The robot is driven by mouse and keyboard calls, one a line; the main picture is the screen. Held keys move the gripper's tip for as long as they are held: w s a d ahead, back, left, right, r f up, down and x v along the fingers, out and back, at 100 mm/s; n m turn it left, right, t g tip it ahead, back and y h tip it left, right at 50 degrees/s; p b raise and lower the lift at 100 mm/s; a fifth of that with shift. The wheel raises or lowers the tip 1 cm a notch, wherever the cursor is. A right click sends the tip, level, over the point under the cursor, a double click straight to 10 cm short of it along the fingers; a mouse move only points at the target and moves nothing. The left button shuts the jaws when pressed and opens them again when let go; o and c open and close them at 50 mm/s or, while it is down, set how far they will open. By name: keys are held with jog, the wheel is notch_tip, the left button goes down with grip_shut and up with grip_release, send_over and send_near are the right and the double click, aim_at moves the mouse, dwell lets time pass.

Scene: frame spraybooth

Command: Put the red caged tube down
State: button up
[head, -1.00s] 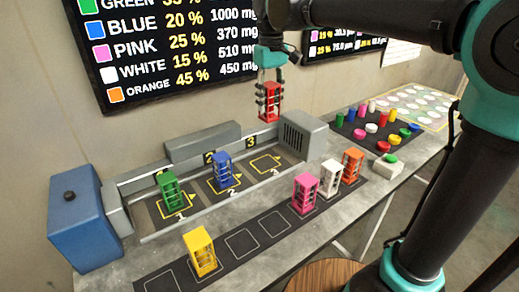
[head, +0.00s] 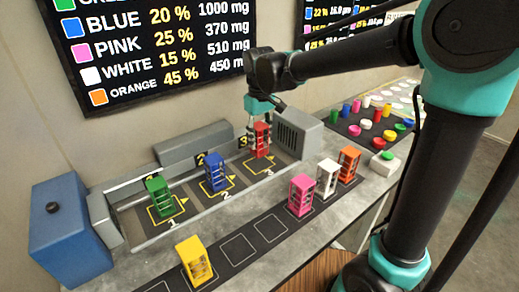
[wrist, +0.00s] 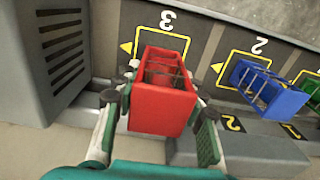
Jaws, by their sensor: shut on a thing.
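The red caged tube (head: 262,140) is upright at the yellow-outlined square marked 3 (head: 253,169). In the wrist view the red caged tube (wrist: 162,108) sits between the two fingers, over part of the square 3 outline. My gripper (head: 257,122) is above and around it, with a finger on each side; the fingers also show in the wrist view (wrist: 160,112). It is shut on the tube. Whether the tube's base touches the mat is hard to tell.
The blue caged tube (head: 216,172) stands on square 2 and the green one (head: 160,197) on square 1. A grey vented box (head: 298,131) is close to the right of my gripper. Pink (head: 301,195), white (head: 327,178), orange (head: 348,164) and yellow (head: 194,260) caged tubes stand on the front strip.

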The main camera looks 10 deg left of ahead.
aim_at(260, 126)
jog(key=shift+f, duration=2.25)
jog(key=o, duration=1.4)
jog(key=shift+f, duration=0.15)
jog(key=shift+c, duration=0.2)
notch_tip(260, 126, up, 12)
jog(key=shift+r, duration=0.15)
